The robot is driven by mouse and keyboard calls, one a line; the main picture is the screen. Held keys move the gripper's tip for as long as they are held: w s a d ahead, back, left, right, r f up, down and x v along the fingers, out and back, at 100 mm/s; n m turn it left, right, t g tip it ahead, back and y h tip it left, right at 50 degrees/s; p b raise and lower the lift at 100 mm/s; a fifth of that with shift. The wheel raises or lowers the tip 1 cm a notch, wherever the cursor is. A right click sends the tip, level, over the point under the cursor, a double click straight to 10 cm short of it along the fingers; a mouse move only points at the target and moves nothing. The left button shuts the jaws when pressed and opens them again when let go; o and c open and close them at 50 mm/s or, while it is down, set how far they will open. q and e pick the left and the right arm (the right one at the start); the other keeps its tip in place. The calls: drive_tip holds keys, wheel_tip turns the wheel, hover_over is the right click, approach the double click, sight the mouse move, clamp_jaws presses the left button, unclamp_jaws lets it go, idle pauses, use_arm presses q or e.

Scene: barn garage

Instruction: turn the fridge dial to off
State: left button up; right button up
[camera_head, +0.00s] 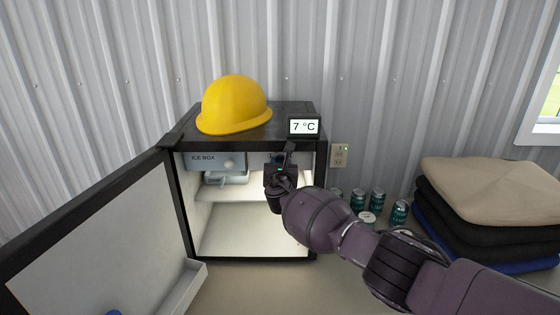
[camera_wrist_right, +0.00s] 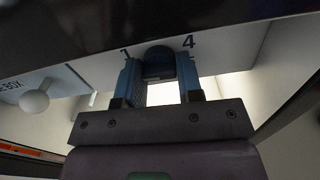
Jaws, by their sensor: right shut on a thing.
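The small black fridge (camera_head: 186,215) stands open with its door (camera_head: 95,240) swung out to the left. Its dial (camera_wrist_right: 158,62) is a dark round knob under the top inside edge, with the digits 1 and 4 printed on either side of it. My right gripper (camera_wrist_right: 160,78) reaches up to it with its blue fingers on both sides and is shut on it. In the head view my right gripper (camera_head: 279,165) covers the dial. The dial's pointer and its off mark cannot be made out. My left gripper is not recognisable in view.
A yellow hard hat (camera_head: 234,104) and a display reading 7 °C (camera_head: 304,127) sit on the fridge. The ice box (camera_head: 207,160) is inside at the upper left. A small blue patch shows at the bottom left.

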drive_tip(key=shift+f+n+p, duration=0.1)
drive_tip(key=shift+n+p, duration=0.2)
drive_tip(key=shift+n, duration=2.1)
drive_tip(key=shift+d, duration=0.1)
drive_tip(key=o, duration=0.9)
drive_tip(key=shift+s, duration=0.15)
